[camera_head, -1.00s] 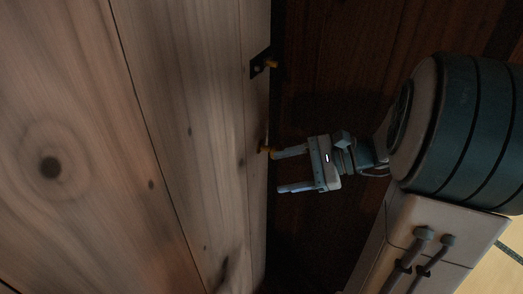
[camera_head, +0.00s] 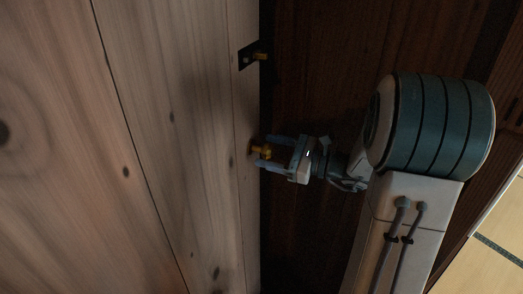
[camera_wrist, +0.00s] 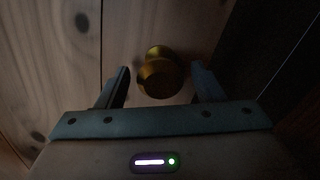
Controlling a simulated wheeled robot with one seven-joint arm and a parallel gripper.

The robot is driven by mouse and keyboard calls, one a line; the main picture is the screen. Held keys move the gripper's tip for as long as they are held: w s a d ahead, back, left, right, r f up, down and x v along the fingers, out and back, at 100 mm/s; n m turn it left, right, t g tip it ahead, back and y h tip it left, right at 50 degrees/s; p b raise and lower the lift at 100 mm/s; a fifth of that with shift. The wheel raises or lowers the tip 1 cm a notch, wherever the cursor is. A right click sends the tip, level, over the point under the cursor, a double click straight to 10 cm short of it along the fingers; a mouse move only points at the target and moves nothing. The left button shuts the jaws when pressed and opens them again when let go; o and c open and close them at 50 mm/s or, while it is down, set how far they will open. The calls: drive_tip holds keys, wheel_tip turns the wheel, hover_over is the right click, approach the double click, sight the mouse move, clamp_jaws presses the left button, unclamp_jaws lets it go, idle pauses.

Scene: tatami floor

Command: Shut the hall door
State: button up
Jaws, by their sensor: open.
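The hall door (camera_head: 170,130) is a pale wooden plank panel with dark knots, filling the left half of the head view. A brass knob (camera_head: 262,152) sticks out near its right edge, and the knob also shows in the wrist view (camera_wrist: 160,72). My gripper (camera_head: 268,154) is open, with one finger on each side of the knob. In the wrist view the knob sits between the two fingers with gaps visible beside it. I cannot tell whether either finger touches it.
Dark wooden boarding (camera_head: 320,60) lies right of the door edge. Tatami floor (camera_head: 490,250) shows at the lower right.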

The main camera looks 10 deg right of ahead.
drive_tip(key=shift+x, duration=1.35)
clamp_jaws()
